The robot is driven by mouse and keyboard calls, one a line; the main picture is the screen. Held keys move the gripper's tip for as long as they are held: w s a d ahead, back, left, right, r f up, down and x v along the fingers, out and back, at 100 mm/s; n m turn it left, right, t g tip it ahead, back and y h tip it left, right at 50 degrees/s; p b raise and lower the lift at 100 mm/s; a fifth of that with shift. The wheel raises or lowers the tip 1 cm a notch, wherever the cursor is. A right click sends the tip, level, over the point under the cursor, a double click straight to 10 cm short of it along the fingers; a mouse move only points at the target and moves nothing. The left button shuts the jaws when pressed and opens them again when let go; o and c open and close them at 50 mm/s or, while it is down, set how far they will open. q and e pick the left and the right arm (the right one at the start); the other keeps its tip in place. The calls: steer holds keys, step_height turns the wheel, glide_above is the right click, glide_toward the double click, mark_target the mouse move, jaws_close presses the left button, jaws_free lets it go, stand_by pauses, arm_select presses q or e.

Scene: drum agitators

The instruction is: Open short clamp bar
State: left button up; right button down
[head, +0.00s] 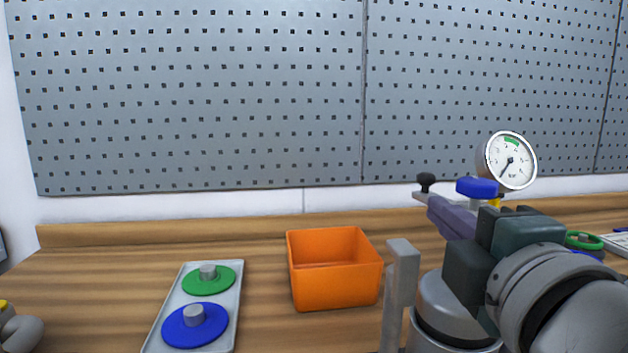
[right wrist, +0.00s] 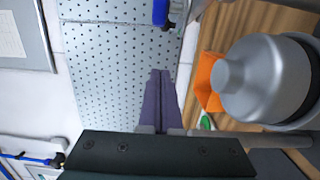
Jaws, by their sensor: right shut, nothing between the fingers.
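A light grey bar with a black knob (head: 427,183) at its left end and a blue knob (head: 477,187) further right shows just behind my right gripper in the head view. I cannot tell for sure whether this is the short clamp bar; its middle is partly hidden by the fingers. My right gripper (head: 436,205) is shut and empty, its purple fingers pointing toward the bar. In the right wrist view the closed fingertips (right wrist: 160,76) are apart from a blue part (right wrist: 161,12) at the top edge.
A silver cylinder (head: 445,312) and an upright grey post (head: 400,290) stand below my right gripper. A round gauge (head: 510,161) is behind. An orange bin (head: 335,282) and a grey tray (head: 218,338) with green and blue discs sit left. A pegboard backs the wooden bench.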

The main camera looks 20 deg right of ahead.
glide_toward(427, 185)
steer(key=w+a, duration=0.3)
steer(key=w, duration=0.1)
arm_select(q)
steer(key=shift+s+r+p, duration=0.45)
steer(key=shift+r+p, duration=0.2)
arm_select(e)
steer(key=shift+w+d+r, duration=0.2)
steer(key=shift+w+d, duration=0.55)
steer(key=shift+d, duration=0.2)
steer(key=shift+w+d+r, duration=0.25)
steer(key=shift+w+d, duration=0.5)
steer(key=shift+d, duration=0.2)
